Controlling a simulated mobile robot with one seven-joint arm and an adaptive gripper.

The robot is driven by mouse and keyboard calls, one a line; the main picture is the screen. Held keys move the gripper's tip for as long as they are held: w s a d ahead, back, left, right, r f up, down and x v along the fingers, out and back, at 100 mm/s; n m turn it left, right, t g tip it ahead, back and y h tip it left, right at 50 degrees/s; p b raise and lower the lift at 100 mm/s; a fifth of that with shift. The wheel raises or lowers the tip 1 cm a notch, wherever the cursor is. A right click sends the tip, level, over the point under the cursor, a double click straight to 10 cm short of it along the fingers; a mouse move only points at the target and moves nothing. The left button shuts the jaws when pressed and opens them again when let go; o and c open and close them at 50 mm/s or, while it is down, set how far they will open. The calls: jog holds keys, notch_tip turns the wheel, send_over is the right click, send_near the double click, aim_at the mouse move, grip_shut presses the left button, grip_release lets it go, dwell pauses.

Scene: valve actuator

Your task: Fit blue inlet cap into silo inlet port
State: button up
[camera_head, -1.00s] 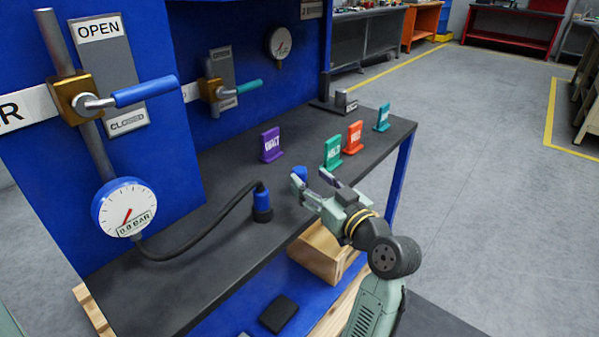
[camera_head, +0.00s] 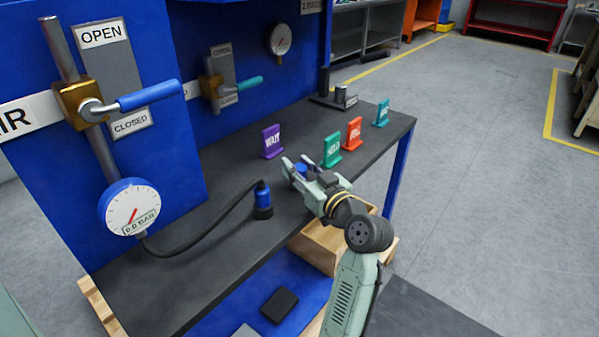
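A small blue cap (camera_head: 300,169) stands on the dark bench top, partly hidden by my gripper. My gripper (camera_head: 297,162) is low over the bench with its fingers spread, one on each side of the blue cap. The fingers look apart, and I cannot make out contact with the cap. A blue hose connector (camera_head: 263,196) with a black base stands on the bench to the left of my gripper. I cannot identify a silo inlet port in this view.
A black hose (camera_head: 205,233) runs to a gauge (camera_head: 130,208). A wooden crate (camera_head: 325,248) sits below the front edge.

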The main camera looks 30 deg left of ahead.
aim_at(300, 166)
grip_shut()
jog(key=shift+r, duration=0.15)
jog(key=shift+r+b, duration=0.3)
jog(key=shift+r, duration=0.3)
notch_tip(300, 166, up, 2)
jog(key=shift+r+b, duration=0.15)
jog(key=shift+b, duration=0.2)
jog(key=s+d+b, duration=0.1)
jog(key=s, duration=0.2)
jog(key=s+d+b, duration=0.1)
jog(key=s+d, duration=0.1)
jog(key=s, duration=0.1)
jog(key=s+d+b, duration=0.1)
jog(key=s+d, duration=0.1)
jog(key=s, duration=0.1)
jog(key=shift+s+r, duration=0.2)
jog(key=shift+s, duration=0.2)
jog(key=b, duration=0.3)
jog(key=shift+s, duration=0.1)
jog(key=shift+s+f+b, duration=0.1)
jog(key=shift+b, duration=0.95)
